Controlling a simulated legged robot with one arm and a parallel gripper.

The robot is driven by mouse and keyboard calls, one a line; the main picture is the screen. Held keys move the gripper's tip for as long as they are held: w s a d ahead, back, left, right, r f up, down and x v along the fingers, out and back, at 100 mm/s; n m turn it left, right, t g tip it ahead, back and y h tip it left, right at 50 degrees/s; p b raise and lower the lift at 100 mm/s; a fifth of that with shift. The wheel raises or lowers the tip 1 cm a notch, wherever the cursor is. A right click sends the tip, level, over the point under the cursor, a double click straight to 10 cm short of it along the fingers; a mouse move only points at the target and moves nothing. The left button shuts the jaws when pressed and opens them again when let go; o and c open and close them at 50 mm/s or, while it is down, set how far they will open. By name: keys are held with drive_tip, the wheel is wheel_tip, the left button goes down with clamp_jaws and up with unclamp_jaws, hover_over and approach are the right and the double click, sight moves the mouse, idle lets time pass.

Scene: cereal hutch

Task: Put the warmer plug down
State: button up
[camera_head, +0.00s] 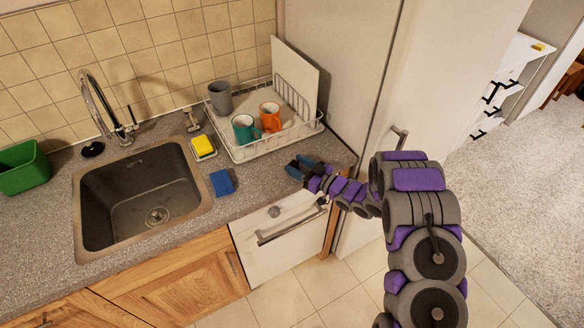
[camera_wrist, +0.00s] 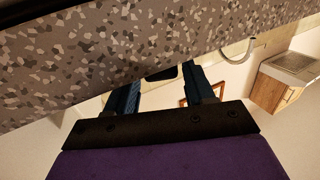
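My gripper (camera_head: 298,168) is low over the right end of the speckled counter, just right of the blue sponge and in front of the dish rack. In the wrist view my gripper (camera_wrist: 163,90) shows two blue fingers spread apart, with the speckled counter edge close beside them. A small dark shape (camera_wrist: 160,74) shows between the fingers; I cannot tell whether it is the plug or something farther off. It does not visibly touch either finger. I cannot make out the warmer plug for certain in either view.
A white dish rack (camera_head: 240,153) holds a teal mug (camera_head: 243,127), an orange mug (camera_head: 270,117) and a grey cup (camera_head: 220,98). A blue sponge (camera_head: 222,183) and a yellow sponge (camera_head: 203,145) lie beside the sink (camera_head: 140,195). A tall white panel (camera_head: 345,70) stands right of the counter.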

drive_tip(key=shift+d+r, duration=0.1)
drive_tip(key=shift+d, duration=0.45)
drive_tip(key=shift+c, duration=1.4)
drive_tip(key=shift+a, duration=0.1)
drive_tip(key=shift+c, duration=0.9)
drive_tip(key=shift+a, duration=0.75)
drive_tip(key=shift+c, duration=1.4)
drive_tip(key=shift+s+a+f, duration=0.1)
drive_tip(key=shift+a+f, duration=0.1)
drive_tip(key=shift+a, duration=0.15)
drive_tip(key=shift+c, duration=0.9)
drive_tip(key=shift+d, duration=0.15)
